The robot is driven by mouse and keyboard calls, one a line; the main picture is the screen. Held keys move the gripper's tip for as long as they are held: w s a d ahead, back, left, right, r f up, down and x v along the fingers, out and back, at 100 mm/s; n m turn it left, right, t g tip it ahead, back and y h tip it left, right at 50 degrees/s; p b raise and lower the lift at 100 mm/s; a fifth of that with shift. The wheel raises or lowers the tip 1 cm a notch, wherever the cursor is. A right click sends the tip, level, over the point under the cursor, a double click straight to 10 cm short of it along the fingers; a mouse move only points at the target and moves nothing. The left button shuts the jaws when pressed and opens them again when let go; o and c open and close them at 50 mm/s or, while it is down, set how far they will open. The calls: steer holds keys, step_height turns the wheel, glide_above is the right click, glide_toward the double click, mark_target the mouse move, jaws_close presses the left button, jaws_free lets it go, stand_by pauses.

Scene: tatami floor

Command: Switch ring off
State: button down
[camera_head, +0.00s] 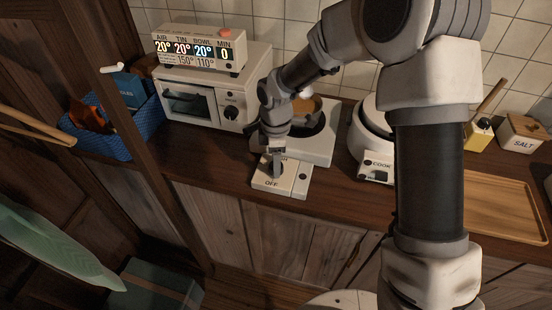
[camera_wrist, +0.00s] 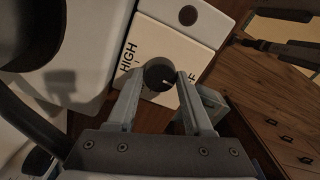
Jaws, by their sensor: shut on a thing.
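The ring's control panel (camera_head: 288,178) is a pale plate on the counter's front, marked OFF. In the wrist view the panel (camera_wrist: 165,40) shows HIGH on the left and a partly covered word ending in F on the right. Its dark round knob (camera_wrist: 157,74) sits between my fingers. My gripper (camera_wrist: 157,80) is shut on the knob, one finger on each side. A small light mark on the knob faces lower right, towards the F side. In the head view my gripper (camera_head: 275,168) points down at the panel and hides most of the knob. The ring unit (camera_head: 318,148) stands just behind.
A pan (camera_head: 306,107) on the ring is partly hidden by my arm. An oven (camera_head: 200,100) with a readout box (camera_head: 200,48) stands left. A white cooker (camera_head: 375,130) marked COOK is right. A blue basket (camera_head: 140,125) and a wooden tray (camera_head: 505,205) lie at the sides.

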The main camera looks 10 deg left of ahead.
steer(key=shift+n, duration=0.4)
steer(key=shift+c, duration=1.5)
jaws_free()
steer(key=shift+r, duration=0.1)
step_height(320, 180, up, 17)
steer(key=p, duration=0.2)
steer(key=shift+r, duration=0.15)
